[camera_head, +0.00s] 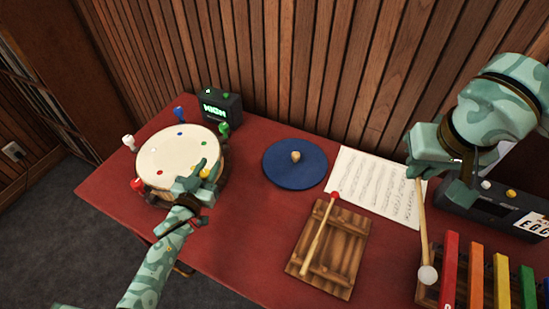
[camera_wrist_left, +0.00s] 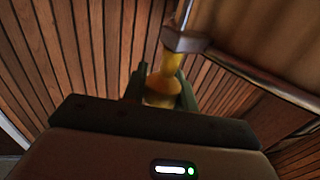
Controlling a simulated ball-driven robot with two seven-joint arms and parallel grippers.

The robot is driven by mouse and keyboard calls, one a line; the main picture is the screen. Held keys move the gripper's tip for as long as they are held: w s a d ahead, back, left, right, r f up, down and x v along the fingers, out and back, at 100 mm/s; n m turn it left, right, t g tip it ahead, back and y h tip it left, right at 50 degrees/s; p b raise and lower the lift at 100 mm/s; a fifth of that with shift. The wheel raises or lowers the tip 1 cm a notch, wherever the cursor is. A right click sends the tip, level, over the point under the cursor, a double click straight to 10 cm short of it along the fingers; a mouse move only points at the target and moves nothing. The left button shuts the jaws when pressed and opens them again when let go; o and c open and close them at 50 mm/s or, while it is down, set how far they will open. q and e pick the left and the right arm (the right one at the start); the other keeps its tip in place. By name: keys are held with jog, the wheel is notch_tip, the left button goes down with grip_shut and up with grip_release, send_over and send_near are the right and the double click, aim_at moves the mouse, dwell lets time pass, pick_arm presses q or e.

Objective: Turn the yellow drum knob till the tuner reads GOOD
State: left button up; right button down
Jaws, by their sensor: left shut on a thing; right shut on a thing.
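The drum (camera_head: 168,152) has a cream head with coloured dots and coloured knobs around its rim. The yellow knob (camera_head: 204,173) is at the drum's near right side, partly hidden by my left gripper (camera_head: 200,177). In the left wrist view the yellow knob (camera_wrist_left: 163,82) sits between the fingers, and my left gripper (camera_wrist_left: 160,92) is shut on it. The tuner (camera_head: 217,108) is a dark box behind the drum, with green letters that read HIGH. My right gripper (camera_head: 417,170) is shut on a white-headed mallet (camera_head: 424,225), which hangs down by the coloured bars.
A blue disc (camera_head: 277,168) with a small wooden knob lies mid-table. Sheet music (camera_head: 362,180) and a wooden slatted board (camera_head: 345,250) with a red-tipped mallet (camera_head: 319,235) lie right of it. A xylophone (camera_head: 475,275) and a dark device (camera_head: 480,215) stand at right.

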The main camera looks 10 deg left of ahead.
pick_arm(q)
jog(key=shift+a+n+y, duration=0.1)
jog(key=shift+n+y, duration=0.4)
jog(key=shift+y, duration=0.3)
jog(key=o, duration=1)
jog(key=shift+c, duration=0.2)
jog(key=shift+s, duration=0.1)
jog(key=s+p, duration=0.1)
jog(key=s, duration=1)
jog(key=shift+s+a, duration=0.4)
pick_arm(e)
jog(key=shift+v, duration=0.95)
jog(key=shift+w, duration=0.15)
